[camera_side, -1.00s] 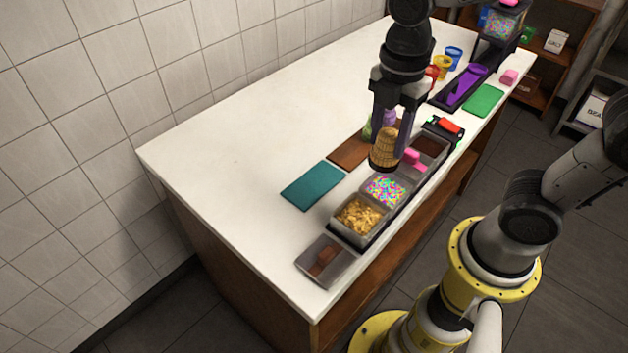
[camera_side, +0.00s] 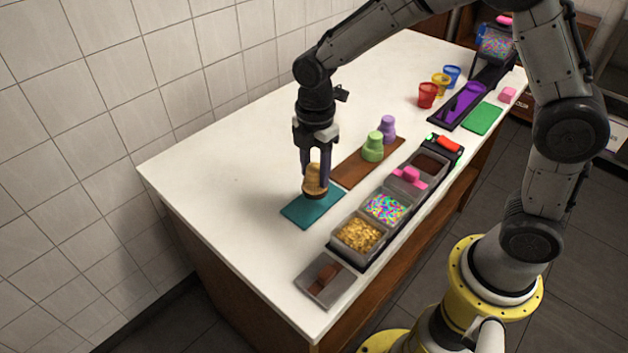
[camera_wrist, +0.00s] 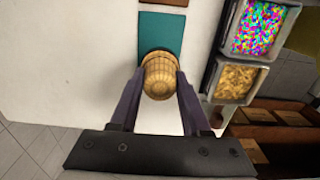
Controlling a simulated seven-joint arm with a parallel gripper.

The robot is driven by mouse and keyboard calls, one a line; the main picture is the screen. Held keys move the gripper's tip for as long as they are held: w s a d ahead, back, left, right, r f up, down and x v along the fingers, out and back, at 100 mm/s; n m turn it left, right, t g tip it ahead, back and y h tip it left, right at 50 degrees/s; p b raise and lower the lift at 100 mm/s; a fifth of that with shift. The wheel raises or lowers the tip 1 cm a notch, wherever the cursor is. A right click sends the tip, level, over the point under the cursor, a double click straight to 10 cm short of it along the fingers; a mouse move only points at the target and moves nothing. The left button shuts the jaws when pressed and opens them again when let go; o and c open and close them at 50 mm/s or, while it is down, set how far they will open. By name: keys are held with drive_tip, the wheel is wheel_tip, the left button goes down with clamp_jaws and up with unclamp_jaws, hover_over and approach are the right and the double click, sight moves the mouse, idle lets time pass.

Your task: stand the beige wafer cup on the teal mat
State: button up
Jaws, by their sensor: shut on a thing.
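The beige wafer cup (camera_side: 315,180) is between the fingers of my gripper (camera_side: 313,172), which is shut on it. In the side view the cup is at the upper part of the teal mat (camera_side: 312,211), with a dark band at its lower end. I cannot tell whether its base touches the mat. In the wrist view the cup (camera_wrist: 158,78) shows between the two fingertips of my gripper (camera_wrist: 158,84) and overlaps the near edge of the teal mat (camera_wrist: 161,32).
A brown mat (camera_side: 358,172) with a green cup (camera_side: 373,147) and a purple cup (camera_side: 388,127) lies beside the teal mat. A row of topping bins, including sprinkles (camera_side: 384,208) and golden flakes (camera_side: 357,235), runs along the front. The counter's left side is clear.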

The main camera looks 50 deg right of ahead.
sight(314, 183)
drive_tip(key=shift+w+f, duration=0.15)
drive_tip(key=shift+f, duration=1.55)
drive_tip(key=shift+f, duration=0.1)
drive_tip(key=o, duration=1)
wheel_tip(314, 183, up, 12)
drive_tip(key=shift+r, duration=0.2)
